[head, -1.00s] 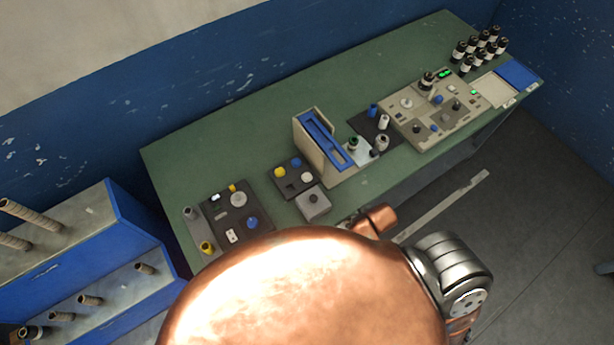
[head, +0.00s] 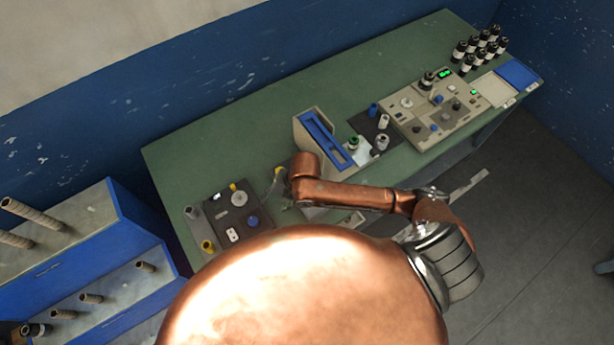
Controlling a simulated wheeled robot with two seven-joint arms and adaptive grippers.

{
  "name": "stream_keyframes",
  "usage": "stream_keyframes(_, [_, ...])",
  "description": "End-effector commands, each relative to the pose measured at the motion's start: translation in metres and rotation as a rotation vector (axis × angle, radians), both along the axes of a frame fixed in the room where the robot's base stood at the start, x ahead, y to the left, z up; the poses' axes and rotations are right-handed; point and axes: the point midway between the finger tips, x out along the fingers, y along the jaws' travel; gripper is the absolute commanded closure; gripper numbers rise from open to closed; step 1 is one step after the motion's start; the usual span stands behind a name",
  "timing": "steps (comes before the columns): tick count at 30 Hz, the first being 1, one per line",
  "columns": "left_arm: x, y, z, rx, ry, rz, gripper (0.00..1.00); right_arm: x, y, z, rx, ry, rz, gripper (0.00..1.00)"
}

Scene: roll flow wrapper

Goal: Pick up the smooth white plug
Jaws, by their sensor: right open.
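My right arm reaches in from the lower right, across the front of the green table (head: 225,140). My right gripper (head: 281,188) is open, small in the picture and partly hidden behind its own wrist. It is over the small dark tray of coloured plugs, which my arm now covers almost wholly. The round white piece seen on that tray earlier is hidden now. A white upright piece (head: 384,121) stands on the dark pad at the panel's left; I cannot tell whether it is the smooth white plug. My left gripper is out of view.
A dark tray with several knobs (head: 237,199) lies left of the gripper. A beige holder with a blue slot (head: 322,140) stands close behind my wrist. A beige panel (head: 440,125) and several dark bottles (head: 477,47) are farther right. The table's back left is clear.

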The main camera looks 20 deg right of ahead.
Motion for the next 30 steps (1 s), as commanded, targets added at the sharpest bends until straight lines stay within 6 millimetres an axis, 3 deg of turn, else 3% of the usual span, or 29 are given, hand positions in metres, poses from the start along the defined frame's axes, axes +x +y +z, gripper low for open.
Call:
stream_keyframes(3, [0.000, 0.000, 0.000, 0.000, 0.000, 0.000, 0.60, 0.018, -0.022, -0.004, -0.145, -0.055, 0.344, 0.52])
stream_keyframes(6, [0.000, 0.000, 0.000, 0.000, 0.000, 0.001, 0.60, 0.032, -0.051, -0.005, -0.242, -0.071, 0.577, 0.52])
stream_keyframes(12, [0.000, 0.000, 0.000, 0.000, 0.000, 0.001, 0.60, 0.061, -0.117, 0.008, -0.378, -0.062, 0.899, 0.52])
stream_keyframes(15, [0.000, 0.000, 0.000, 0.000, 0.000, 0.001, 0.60, 0.071, -0.141, 0.016, -0.409, -0.054, 0.988, 0.52])
stream_keyframes(20, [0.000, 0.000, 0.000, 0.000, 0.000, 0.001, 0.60, 0.076, -0.158, 0.019, -0.425, -0.045, 1.052, 0.52])
stream_keyframes(30, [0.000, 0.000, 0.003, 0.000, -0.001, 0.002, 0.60, 0.077, -0.157, -0.016, -0.425, -0.045, 1.059, 0.52])
